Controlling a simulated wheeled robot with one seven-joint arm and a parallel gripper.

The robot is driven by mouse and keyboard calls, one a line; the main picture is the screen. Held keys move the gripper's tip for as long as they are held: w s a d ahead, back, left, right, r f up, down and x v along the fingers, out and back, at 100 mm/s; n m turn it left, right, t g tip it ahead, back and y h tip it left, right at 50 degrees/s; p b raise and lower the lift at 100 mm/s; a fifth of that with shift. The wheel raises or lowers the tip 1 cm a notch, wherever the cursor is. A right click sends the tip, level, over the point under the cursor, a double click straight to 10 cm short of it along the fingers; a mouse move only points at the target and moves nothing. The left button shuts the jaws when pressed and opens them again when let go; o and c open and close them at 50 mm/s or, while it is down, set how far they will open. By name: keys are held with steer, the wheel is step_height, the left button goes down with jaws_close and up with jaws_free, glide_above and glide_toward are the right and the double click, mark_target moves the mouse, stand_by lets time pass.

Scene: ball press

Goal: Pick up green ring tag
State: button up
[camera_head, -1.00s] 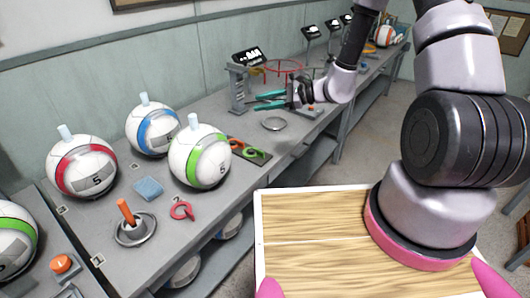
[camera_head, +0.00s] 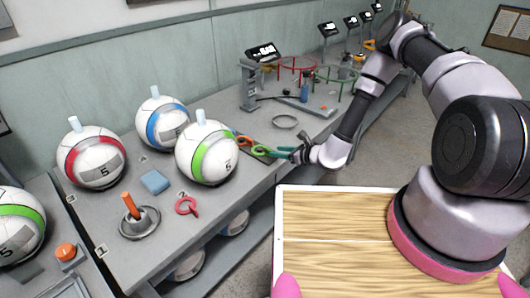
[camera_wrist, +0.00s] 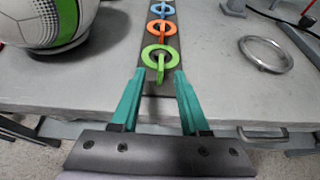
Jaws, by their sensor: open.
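The green ring tag (camera_wrist: 160,57) lies at the near end of a dark strip on the bench, closest to my gripper in the wrist view. In the head view the green tag (camera_head: 261,150) is just left of my gripper (camera_head: 281,152). My gripper (camera_wrist: 157,85) has teal fingers, spread open and empty. In the wrist view the tag sits just beyond and between the fingertips; I cannot tell whether they touch anything. An orange ring tag (camera_wrist: 161,29) and a blue ring tag (camera_wrist: 162,8) lie behind it in line on the strip.
A white ball with a green band (camera_head: 207,153) stands left of the strip, close to it. A metal ring (camera_wrist: 265,55) lies to the right. A red ring tag (camera_head: 186,206) and a blue pad (camera_head: 155,182) lie farther left on the bench.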

mark_target(269, 151)
steer(key=x, duration=0.5)
steer(key=shift+w+a+f, duration=0.2)
steer(key=shift+w, duration=0.05)
jaws_close()
